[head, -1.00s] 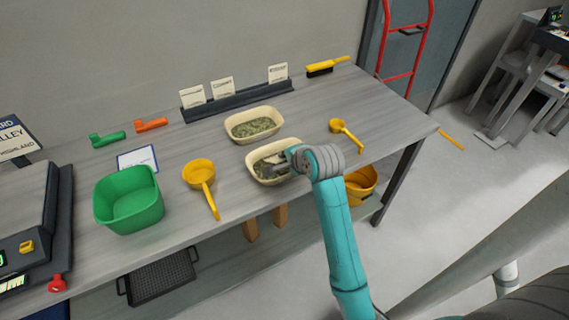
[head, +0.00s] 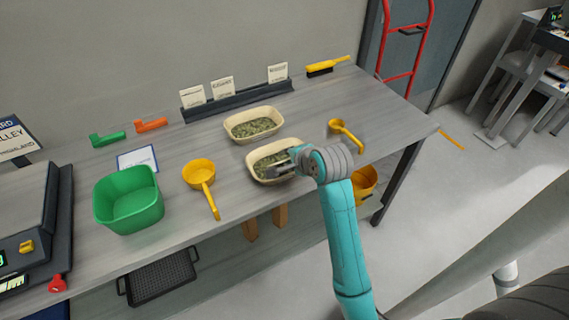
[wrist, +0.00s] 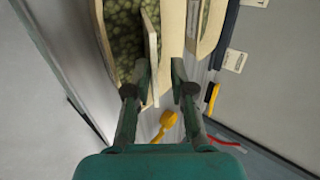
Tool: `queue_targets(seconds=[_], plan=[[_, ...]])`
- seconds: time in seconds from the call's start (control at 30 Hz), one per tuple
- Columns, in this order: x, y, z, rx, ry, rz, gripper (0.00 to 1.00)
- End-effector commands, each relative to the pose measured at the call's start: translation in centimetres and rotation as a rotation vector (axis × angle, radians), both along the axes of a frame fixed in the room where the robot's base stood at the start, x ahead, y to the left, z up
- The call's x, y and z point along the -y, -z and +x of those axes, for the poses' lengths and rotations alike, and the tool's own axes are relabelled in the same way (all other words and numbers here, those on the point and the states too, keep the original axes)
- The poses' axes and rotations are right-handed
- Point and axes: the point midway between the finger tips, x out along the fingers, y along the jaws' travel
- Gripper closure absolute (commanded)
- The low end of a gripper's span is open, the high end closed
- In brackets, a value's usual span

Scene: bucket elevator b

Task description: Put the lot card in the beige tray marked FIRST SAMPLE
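Two beige trays with green grainy material stand on the grey table: a near tray (head: 256,178) and a far tray (head: 229,130). No FIRST SAMPLE marking can be read on either. My gripper (head: 281,167) is over the near tray. In the wrist view my gripper (wrist: 161,68) has its fingers apart. A thin pale piece (wrist: 152,45), seen nearly edge-on, stands tilted beside the left finger at the near tray's inner side; it looks like the lot card. Whether it touches the finger or the tray cannot be told. Its print is hidden.
A dark rack (head: 236,101) with several white cards stands behind the trays. A yellow scoop (head: 199,174), a green tub (head: 130,202) and a bordered sheet (head: 137,159) are to the left. A small yellow scoop (head: 339,126) and a yellow brush (head: 327,66) lie to the right.

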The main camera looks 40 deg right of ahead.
Motion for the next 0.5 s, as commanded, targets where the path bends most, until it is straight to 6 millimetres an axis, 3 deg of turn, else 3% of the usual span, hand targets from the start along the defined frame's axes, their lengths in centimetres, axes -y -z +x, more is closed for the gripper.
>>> queue_targets(seconds=[0.5], plan=[[-1.0, -3.2, -3.5, 0.001, 0.001, -0.001, 0.77]])
